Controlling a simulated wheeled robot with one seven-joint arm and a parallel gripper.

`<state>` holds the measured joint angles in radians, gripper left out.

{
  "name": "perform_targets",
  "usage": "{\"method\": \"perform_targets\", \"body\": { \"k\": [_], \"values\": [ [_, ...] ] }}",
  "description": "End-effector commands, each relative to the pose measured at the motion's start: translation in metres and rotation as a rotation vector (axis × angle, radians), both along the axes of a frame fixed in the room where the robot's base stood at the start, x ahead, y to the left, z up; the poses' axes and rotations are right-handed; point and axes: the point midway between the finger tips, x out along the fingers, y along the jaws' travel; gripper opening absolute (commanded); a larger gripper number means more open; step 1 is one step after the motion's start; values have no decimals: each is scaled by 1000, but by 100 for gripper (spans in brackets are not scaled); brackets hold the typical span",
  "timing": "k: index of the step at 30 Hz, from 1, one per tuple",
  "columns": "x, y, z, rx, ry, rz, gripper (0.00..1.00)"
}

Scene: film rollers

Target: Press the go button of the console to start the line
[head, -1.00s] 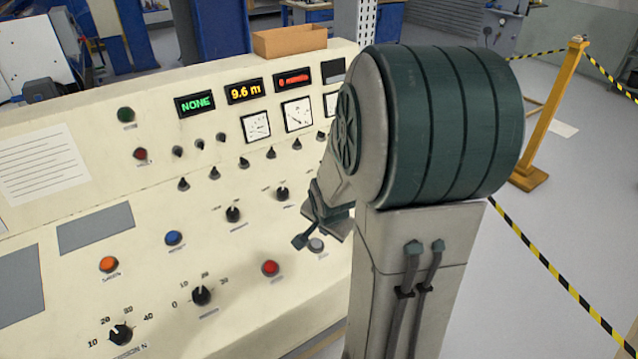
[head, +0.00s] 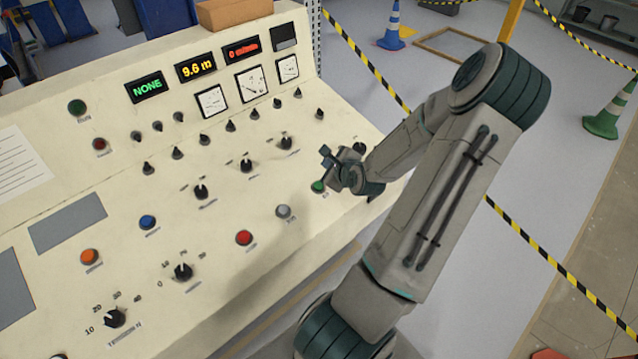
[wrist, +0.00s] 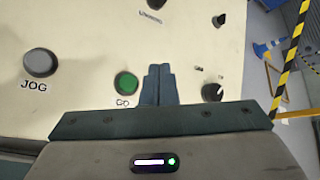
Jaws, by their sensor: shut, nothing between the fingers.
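The cream console (head: 110,190) fills the left of the head view, its sloped face covered with buttons and knobs. The green go button (head: 318,186) sits near its right end, partly hidden behind my gripper. In the wrist view the green button (wrist: 126,83) has the label GO below it. My gripper (head: 326,155) is over the right part of the console face. In the wrist view its closed fingers (wrist: 158,82) are together and empty, just right of the green button. I cannot tell how high they are above the panel.
A grey JOG button (wrist: 40,64) lies left of the green one, and a black knob (wrist: 213,92) lies right of it. A red button (head: 244,238) is further left. Striped tape (head: 545,257) and a blue cone (head: 392,25) stand beyond the console.

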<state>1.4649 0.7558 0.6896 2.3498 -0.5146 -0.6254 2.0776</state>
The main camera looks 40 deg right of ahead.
Motion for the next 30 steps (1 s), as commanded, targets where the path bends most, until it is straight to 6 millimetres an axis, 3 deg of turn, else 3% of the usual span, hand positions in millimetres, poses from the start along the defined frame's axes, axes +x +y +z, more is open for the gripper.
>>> {"method": "perform_targets", "body": {
  "k": [14,30],
  "values": [
    [2,0,-12,-4,4,3,0],
    [13,1,-62,-6,3,3,0]
  ]
}}
